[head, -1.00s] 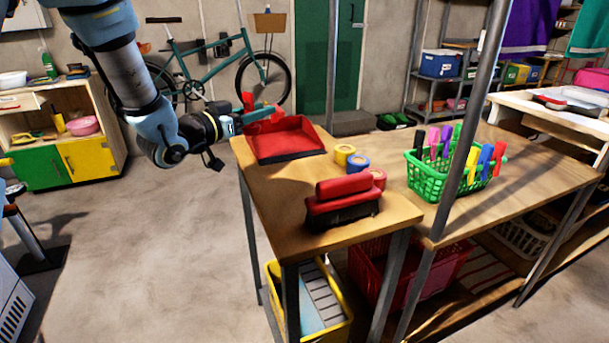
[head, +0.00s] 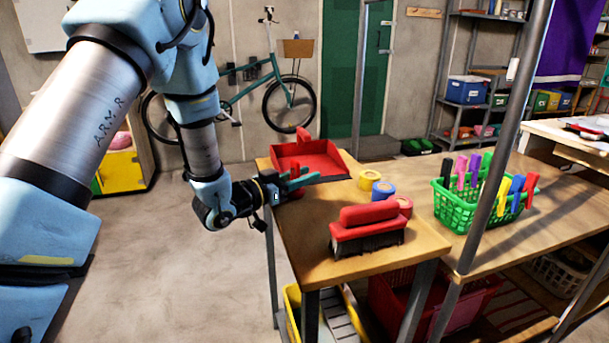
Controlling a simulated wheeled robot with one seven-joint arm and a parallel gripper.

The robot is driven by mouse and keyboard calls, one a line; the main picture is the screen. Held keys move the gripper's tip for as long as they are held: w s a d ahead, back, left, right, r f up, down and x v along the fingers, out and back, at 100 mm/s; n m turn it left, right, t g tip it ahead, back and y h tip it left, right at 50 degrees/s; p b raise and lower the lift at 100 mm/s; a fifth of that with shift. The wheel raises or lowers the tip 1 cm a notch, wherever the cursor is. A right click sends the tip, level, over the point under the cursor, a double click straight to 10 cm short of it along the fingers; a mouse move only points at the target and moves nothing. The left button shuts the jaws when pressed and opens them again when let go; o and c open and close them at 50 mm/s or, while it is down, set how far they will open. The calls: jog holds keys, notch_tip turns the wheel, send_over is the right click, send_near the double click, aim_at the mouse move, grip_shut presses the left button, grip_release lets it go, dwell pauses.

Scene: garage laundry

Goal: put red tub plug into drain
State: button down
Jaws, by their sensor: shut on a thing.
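My gripper (head: 299,180), with teal fingers, is over the left edge of the wooden table, just in front of the red dustpan. It is shut on a small red thing (head: 296,193) that shows partly between and below the fingers. This fits the red tub plug, but it is too small and covered to make out its shape. I cannot tell whether it touches the tabletop. No tub or drain is in view.
Metal posts (head: 500,150) rise by the table. Open floor (head: 190,270) lies left of it.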

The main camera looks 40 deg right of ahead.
jog(key=shift+f, duration=0.2)
jog(key=c, duration=0.5)
grip_release()
jog(key=shift+c, duration=0.2)
jog(key=shift+r, duration=0.15)
jog(key=shift+a+r, duration=0.1)
jog(key=shift+a, duration=0.05)
jog(key=a+b, duration=0.2)
jog(key=a, duration=0.9)
jog(key=shift+s+a, duration=0.15)
jog(key=shift+a, duration=0.2)
